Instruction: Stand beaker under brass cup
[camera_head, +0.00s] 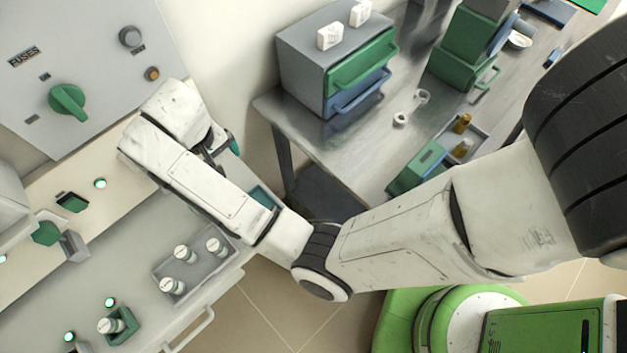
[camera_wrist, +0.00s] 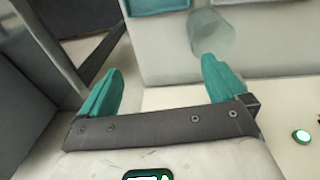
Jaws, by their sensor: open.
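My gripper (camera_head: 224,146) is at the wall side of the left bench, largely hidden behind my own wrist in the head view. In the wrist view its two teal fingers (camera_wrist: 162,65) are spread apart with nothing between them. A pale, see-through, beaker-like cup (camera_wrist: 213,34) shows just beyond the right fingertip, in front of a white panel. I cannot tell whether it touches the finger. A small brass-coloured cup-like piece (camera_head: 462,123) is on a tray on the steel table at the right, far from my gripper. I cannot tell whether it is the brass cup.
A grey rack (camera_head: 196,268) with several capped bottles sits on the left bench, near a green holder (camera_head: 121,326) with one bottle. The steel table (camera_head: 290,107) carries a drawer cabinet (camera_head: 304,70) and a green box (camera_head: 418,168). Floor shows between bench and table.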

